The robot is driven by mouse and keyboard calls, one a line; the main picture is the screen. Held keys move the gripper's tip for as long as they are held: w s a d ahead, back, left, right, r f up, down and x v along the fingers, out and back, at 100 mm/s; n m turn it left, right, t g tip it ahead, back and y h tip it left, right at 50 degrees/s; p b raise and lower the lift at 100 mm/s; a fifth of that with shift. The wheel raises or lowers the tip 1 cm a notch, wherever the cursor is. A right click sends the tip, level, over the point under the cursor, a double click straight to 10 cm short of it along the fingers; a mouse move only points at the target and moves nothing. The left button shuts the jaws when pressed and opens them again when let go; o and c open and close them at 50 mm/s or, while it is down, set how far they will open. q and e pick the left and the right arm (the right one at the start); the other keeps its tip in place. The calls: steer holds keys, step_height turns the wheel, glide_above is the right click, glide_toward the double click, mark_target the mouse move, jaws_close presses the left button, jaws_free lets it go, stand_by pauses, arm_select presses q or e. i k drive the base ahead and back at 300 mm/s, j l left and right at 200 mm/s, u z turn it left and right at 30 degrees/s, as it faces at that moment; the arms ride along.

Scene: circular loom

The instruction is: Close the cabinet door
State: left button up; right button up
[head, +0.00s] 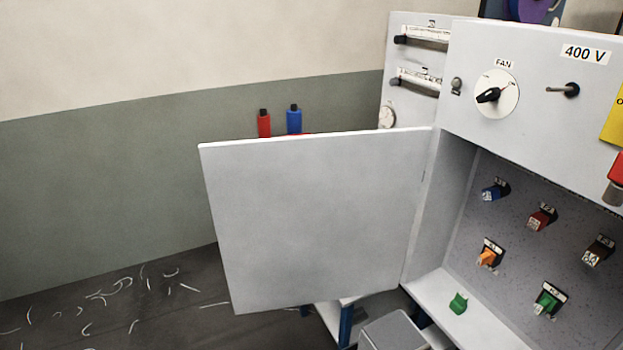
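The cabinet door (315,220) is a flat light-grey panel in the head view. It stands wide open, swung out to the left from its hinge side at the cabinet's left edge. The cabinet (430,225) is open at the front, and its inside shows on the right. Inside are several coloured connectors on the back wall, among them a blue one (494,190), an orange one (488,257) and a green one (547,299). A loose green piece (458,303) lies on the cabinet floor. Neither of my grippers is in view.
Above the opening is a panel (530,85) with a FAN dial (496,94), a toggle switch (565,90) and a 400 V label. Red (264,124) and blue (294,120) bottle-like items show behind the door. A grey box (392,333) stands below. White scraps litter the dark floor (160,300).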

mark_target(301, 220)
steer(key=i+j+u, duration=0.2)
steer(key=j+u, duration=0.15)
steer(key=i+j+u, duration=0.6)
steer(key=u, duration=0.15)
steer(key=i+j+u, duration=0.1)
steer(key=i, duration=0.25)
steer(key=i+j+u, duration=0.1)
steer(key=i, duration=0.3)
steer(key=i+z, duration=0.25)
steer(key=z, duration=0.25)
steer(key=i+z, duration=0.2)
steer(key=z, duration=0.3)
steer(key=i+j+z, duration=0.15)
steer(key=z, duration=0.35)
steer(key=i+z, duration=0.15)
steer(key=z, duration=0.3)
steer(key=i+z, duration=0.15)
steer(key=z, duration=0.3)
steer(key=i+j+z, duration=0.1)
steer(key=z, duration=0.35)
steer(key=i+j+z, duration=0.1)
steer(key=z, duration=0.4)
steer(key=j+z, duration=0.25)
steer(key=z, duration=0.2)
steer(key=i+j+z, duration=0.2)
steer(key=z, duration=0.15)
steer(key=i+j+z, duration=0.1)
steer(key=j+z, duration=0.3)
